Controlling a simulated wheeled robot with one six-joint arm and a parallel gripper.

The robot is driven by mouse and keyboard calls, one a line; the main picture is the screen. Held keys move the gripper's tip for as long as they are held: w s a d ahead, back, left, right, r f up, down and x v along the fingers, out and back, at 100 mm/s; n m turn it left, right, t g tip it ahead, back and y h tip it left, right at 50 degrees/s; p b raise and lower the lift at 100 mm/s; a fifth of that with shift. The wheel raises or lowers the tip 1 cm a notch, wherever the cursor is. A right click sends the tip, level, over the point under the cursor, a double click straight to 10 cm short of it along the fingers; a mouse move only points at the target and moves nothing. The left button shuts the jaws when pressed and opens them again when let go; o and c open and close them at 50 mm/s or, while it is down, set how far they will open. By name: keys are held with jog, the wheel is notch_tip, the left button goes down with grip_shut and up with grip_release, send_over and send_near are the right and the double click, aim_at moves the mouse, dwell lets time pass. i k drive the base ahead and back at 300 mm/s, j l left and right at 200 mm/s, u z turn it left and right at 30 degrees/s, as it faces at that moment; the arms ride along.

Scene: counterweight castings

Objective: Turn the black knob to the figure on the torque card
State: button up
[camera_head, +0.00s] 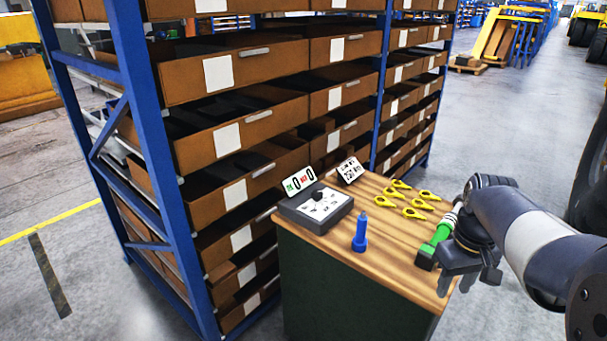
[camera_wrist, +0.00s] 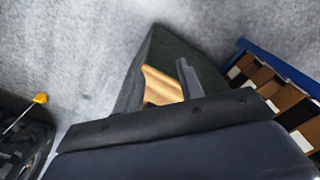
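A dark grey box (camera_head: 288,207) with a white dial face (camera_head: 322,208) lies at the back left of the wooden-topped bench (camera_head: 387,254) in the head view. The small black knob (camera_head: 318,195) is on its face; the pointer's setting is too small to read. A white torque card (camera_head: 350,170) stands behind it, with blurred text that seems to read 25 Nm. My gripper (camera_head: 468,279) is at the bench's right edge, well right of the box, and looks open and empty. In the wrist view one grey finger (camera_wrist: 187,78) shows clearly beside the bench top (camera_wrist: 160,85).
A blue upright piece (camera_head: 361,232), several yellow eye-shaped parts (camera_head: 414,212) and a green-and-white tool (camera_head: 438,242) are on the bench. A shelf rack (camera_head: 160,130) with bins stands close behind. Open floor lies right.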

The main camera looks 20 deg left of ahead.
aim_at(317, 195)
jog(key=i+j, duration=0.35)
jog(key=j, duration=0.15)
jog(key=i+j, duration=0.3)
jog(key=j, duration=0.15)
jog(key=i+j, duration=0.35)
jog(key=j, duration=0.15)
jog(key=i+j, duration=0.35)
jog(key=j, duration=0.15)
